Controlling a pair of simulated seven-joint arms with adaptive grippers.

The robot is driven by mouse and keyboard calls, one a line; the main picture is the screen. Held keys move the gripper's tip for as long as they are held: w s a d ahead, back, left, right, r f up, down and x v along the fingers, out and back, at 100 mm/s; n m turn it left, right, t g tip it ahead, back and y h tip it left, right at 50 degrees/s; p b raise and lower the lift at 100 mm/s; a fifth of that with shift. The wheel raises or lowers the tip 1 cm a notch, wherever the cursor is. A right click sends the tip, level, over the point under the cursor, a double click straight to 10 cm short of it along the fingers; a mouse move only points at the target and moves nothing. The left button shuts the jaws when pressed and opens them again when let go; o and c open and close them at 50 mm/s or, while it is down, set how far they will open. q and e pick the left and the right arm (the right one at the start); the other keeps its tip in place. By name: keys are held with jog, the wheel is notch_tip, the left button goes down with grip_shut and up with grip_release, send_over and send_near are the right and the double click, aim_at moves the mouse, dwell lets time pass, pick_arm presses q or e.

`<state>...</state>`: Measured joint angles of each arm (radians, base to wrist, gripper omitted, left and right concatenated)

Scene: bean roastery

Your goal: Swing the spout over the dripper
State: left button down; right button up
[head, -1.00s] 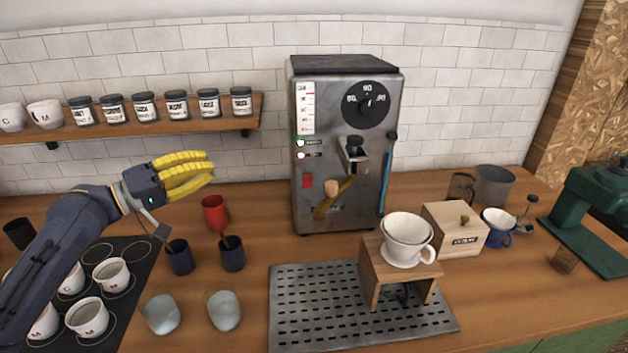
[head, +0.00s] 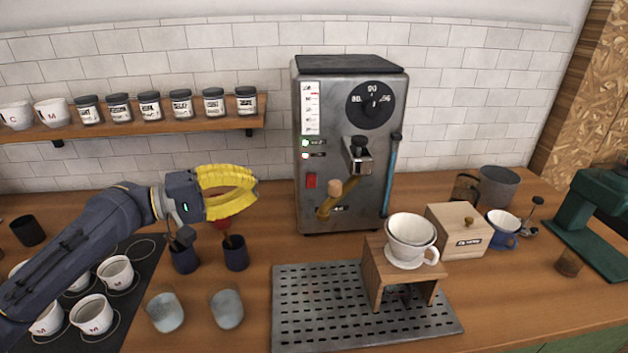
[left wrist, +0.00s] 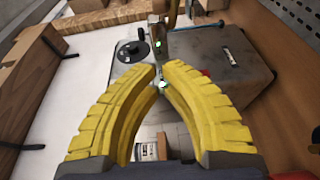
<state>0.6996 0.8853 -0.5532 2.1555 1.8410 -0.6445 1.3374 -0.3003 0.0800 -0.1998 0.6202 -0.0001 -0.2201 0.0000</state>
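The brass spout (head: 325,207) with a round wooden knob (head: 335,187) sits low on the front of the grey boiler (head: 305,215), angled down to the left. The white dripper (head: 410,231) stands on a wooden stand (head: 372,270), right of and nearer than the spout. My left gripper (head: 254,186) is left of the boiler, apart from the spout, its yellow fingers toward it. In the left wrist view its fingertips (left wrist: 160,72) are close but apart, with nothing held between them. My right gripper is in no view.
Two pale glasses (head: 227,309) are nearer. A slotted tray (head: 300,320) carries the stand.

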pick_arm(q)
jog(key=s+d+x, duration=0.1)
jog(key=s+x, duration=0.1)
jog(key=x, duration=1)
jog(key=shift+d, duration=0.45)
jog(key=shift+s+d, duration=0.1)
jog(key=shift+s, duration=0.05)
